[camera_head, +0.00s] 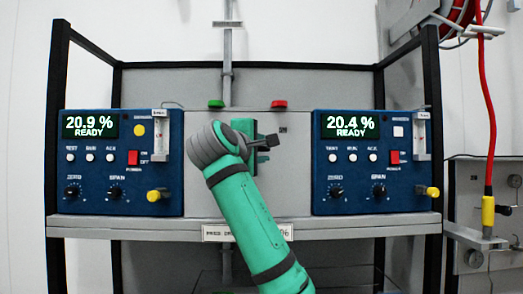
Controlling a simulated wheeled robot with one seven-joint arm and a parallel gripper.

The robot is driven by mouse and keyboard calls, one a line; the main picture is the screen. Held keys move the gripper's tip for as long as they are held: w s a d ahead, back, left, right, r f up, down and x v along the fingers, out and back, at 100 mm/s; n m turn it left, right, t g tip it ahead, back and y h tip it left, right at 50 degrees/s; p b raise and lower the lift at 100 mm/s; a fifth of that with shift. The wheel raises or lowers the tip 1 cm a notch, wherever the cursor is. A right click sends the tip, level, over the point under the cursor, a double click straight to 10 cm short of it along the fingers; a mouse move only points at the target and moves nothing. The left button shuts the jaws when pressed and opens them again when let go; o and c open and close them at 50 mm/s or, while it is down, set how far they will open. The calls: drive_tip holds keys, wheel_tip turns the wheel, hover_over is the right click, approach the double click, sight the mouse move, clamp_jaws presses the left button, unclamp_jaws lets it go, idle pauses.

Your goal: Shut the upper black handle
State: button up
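A small dark handle-like piece (267,141) sticks out to the right of my arm, in front of the grey middle panel (300,150). It may be the upper black handle, but my arm covers much of that area and I cannot be sure. My green arm rises from the bottom centre to a grey joint, with another green link behind it.
Blue analyser units stand at left (122,185) and right (370,185), with displays and protruding yellow knobs. A green button (215,104) and a red button (279,104) sit above the arm. Black frame posts flank the shelf (150,227). A red hose (487,100) hangs at right.

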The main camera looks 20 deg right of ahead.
drive_tip(key=shift+w+d, duration=0.1)
clamp_jaws()
drive_tip(key=shift+w, duration=0.1)
